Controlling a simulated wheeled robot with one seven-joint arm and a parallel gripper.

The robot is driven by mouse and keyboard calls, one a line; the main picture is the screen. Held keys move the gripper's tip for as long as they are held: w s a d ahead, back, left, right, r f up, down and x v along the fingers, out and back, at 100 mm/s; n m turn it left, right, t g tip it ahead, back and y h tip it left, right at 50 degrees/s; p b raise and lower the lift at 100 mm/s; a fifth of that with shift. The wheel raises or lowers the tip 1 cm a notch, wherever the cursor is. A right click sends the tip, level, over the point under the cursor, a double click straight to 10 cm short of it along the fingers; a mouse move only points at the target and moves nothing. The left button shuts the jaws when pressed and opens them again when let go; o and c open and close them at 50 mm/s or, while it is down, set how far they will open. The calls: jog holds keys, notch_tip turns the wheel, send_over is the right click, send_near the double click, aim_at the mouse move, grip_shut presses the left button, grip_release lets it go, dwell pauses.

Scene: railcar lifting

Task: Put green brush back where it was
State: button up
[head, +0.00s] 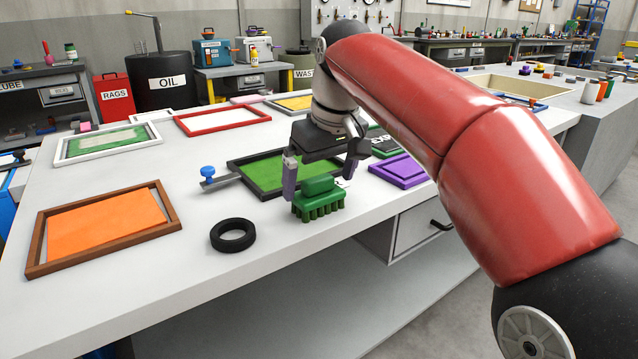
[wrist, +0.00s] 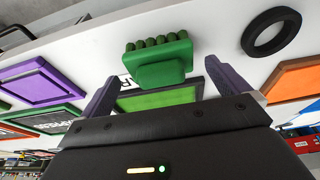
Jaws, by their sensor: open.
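The green brush (head: 319,200) rests bristles down on the white table, in front of a dark-framed tray with a green insert (head: 270,174). My gripper (head: 318,180) is above and behind the brush, with its two purple-grey fingers spread wide. The left finger is beside the brush's left end in the head view; the right finger is partly hidden. In the wrist view the brush (wrist: 158,62) lies between and beyond the fingertips of my gripper (wrist: 160,85), with clear space on both sides. The gripper appears empty.
A black ring (head: 233,235) lies left of the brush, and an orange panel in a brown frame (head: 103,225) is farther left. A purple tray (head: 400,170) is to the right. A blue-knobbed tool (head: 208,176) stands behind the ring. The table's front edge is close to the brush.

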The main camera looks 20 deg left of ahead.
jog(key=p+v, duration=0.2)
jog(key=v, duration=0.7)
jog(key=shift+r, duration=0.15)
jog(key=s+d+f+m+t+h, duration=0.1)
jog(key=s+d+f+m, duration=0.25)
jog(key=d, duration=0.45)
jog(key=s+d+f+m+t, duration=0.1)
jog(key=s+d+f+m, duration=0.2)
jog(key=d, duration=0.5)
jog(key=s+d+f+m, duration=0.1)
jog(key=s+d+f, duration=0.4)
jog(key=f, duration=0.3)
jog(key=s+d+f+m+t+h, duration=0.1)
jog(key=s+d+f+m, duration=0.1)
jog(key=s+d+f, duration=0.4)
notch_tip(320, 180, down, 3)
jog(key=shift+s+r+t, duration=0.1)
jog(key=shift+s+t, duration=0.2)
jog(key=shift+s, duration=0.15)
